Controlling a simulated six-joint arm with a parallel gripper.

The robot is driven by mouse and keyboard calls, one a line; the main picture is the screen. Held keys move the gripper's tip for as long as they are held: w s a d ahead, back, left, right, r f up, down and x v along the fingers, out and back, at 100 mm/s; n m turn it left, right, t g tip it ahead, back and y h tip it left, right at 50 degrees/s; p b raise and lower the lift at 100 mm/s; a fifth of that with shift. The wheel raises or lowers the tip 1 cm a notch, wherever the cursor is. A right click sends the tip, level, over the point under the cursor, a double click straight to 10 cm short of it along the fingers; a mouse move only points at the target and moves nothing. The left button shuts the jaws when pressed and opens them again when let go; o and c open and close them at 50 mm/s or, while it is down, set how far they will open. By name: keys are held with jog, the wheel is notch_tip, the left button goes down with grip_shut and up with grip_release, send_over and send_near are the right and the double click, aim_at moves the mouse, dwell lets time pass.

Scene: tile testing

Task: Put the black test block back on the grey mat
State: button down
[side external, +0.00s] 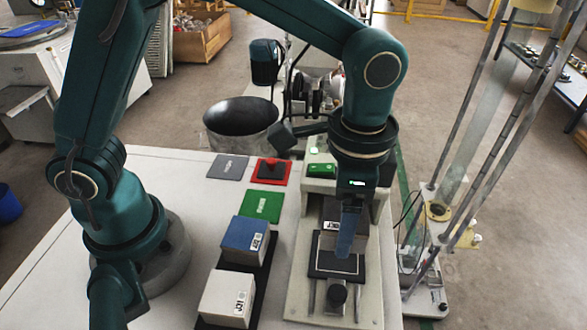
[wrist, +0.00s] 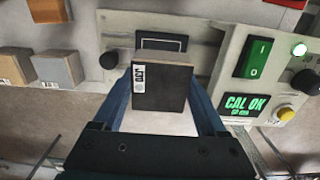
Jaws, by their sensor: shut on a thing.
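The black test block (wrist: 160,88) has a white label and brown edges and sits between the two blue fingers of my gripper (wrist: 165,100) in the wrist view. My gripper (side external: 349,240) is shut on it, over the test machine's dark plate with a white outline (side external: 336,266). I cannot tell whether the block touches the plate. In the side view a finger hides much of the block. The grey mat (side external: 228,167) lies bare on the white table, left of the red mat (side external: 284,181) and away from my gripper.
A green mat (side external: 262,205) lies nearer. A blue-topped block (side external: 243,238) and a white-topped block (side external: 226,295) stand on a dark strip left of the machine. The machine's display (wrist: 245,104) reads CAL OK.

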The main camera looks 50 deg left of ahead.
notch_tip(320, 180, up, 10)
jog(key=shift+r, duration=0.1)
jog(key=w+a+n, duration=0.2)
jog(key=w+a, duration=0.1)
jog(key=a, duration=0.5)
jog(key=n, duration=0.7)
send_over(228, 167)
notch_tip(228, 167, down, 9)
jog(key=shift+f, duration=3.9)
jog(key=shift+f, duration=0.25)
grip_release()
